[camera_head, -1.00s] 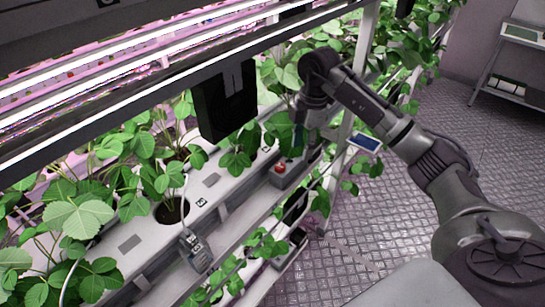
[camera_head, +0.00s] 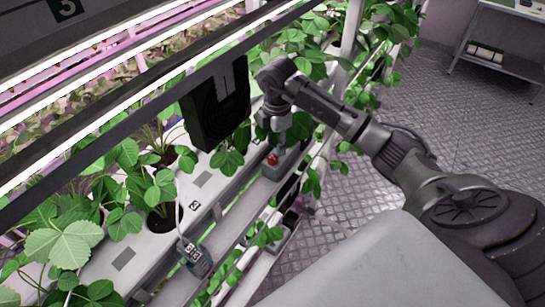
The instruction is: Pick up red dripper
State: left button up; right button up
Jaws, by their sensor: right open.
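The red dripper (camera_head: 272,159) is a small round red piece at the side of the white growing trough, by a small grey box. My right gripper (camera_head: 275,138) points down just above it, open. The fingertips are small and partly lost against the leaves and trough, so I cannot tell whether they touch the red piece. My left gripper is out of view.
A black fan-like box (camera_head: 216,112) hangs under the lamp rail, left of my right gripper. Strawberry plants (camera_head: 148,190) stand in the trough (camera_head: 122,258). A grey device (camera_head: 196,259) hangs on its front side.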

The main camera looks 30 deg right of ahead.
aim_at(275, 156)
jog(key=f+p, duration=0.2)
jog(key=f, duration=0.1)
jog(key=shift+s+a+f, duration=0.15)
jog(key=shift+a+f, duration=0.1)
jog(key=shift+a, duration=0.15)
jog(key=shift+f, duration=0.6)
jog(key=c, duration=0.5)
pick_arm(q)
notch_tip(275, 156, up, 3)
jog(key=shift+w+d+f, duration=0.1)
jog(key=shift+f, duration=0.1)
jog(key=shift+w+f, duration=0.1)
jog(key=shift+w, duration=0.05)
pick_arm(e)
jog(key=shift+r, duration=0.15)
